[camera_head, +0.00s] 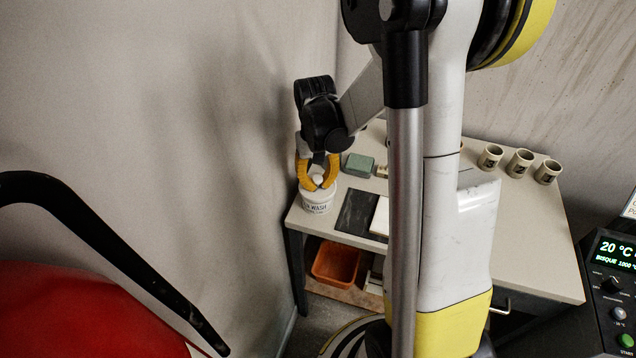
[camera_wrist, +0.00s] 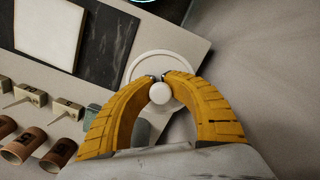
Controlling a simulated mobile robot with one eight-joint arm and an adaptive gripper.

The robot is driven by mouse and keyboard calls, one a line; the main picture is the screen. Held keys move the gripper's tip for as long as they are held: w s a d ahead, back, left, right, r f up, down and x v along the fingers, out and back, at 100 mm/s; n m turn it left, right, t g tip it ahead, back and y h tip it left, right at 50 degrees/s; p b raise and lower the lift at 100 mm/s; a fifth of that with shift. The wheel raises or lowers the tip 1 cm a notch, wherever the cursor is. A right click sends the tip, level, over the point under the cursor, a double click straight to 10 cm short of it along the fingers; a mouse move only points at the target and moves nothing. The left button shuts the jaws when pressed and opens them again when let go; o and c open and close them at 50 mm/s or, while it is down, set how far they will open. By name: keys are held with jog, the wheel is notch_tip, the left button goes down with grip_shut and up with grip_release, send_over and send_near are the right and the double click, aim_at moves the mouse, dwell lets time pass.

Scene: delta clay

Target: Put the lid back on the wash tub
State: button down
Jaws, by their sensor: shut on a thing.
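The white wash tub (camera_head: 317,204), with dark lettering on its side, stands upright at the table's left end. My gripper (camera_head: 318,185), with yellow fingers, is directly above it, shut on the round white knob of the lid (camera_head: 318,180). In the wrist view my gripper (camera_wrist: 163,78) closes around the knob, and the pale round lid (camera_wrist: 165,62) shows beyond the fingertips. The lid is at the tub's mouth and looks roughly centred. The fingers hide part of the rim, so I cannot tell whether the lid is fully seated.
A green block (camera_head: 358,165) sits behind the tub. A black slab (camera_head: 357,213) and a white tile (camera_head: 381,217) lie to its right. Several cups (camera_head: 519,162) stand at the table's far right. An orange bin (camera_head: 336,263) is on the lower shelf. The wall is close on the left.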

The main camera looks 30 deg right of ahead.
dwell(0.4)
jog(key=c, duration=0.8)
grip_release()
jog(key=shift+o, duration=0.2)
jog(key=shift+r, duration=0.1)
jog(key=shift+r+p, duration=2.55)
jog(key=shift+r, duration=0.85)
grip_shut()
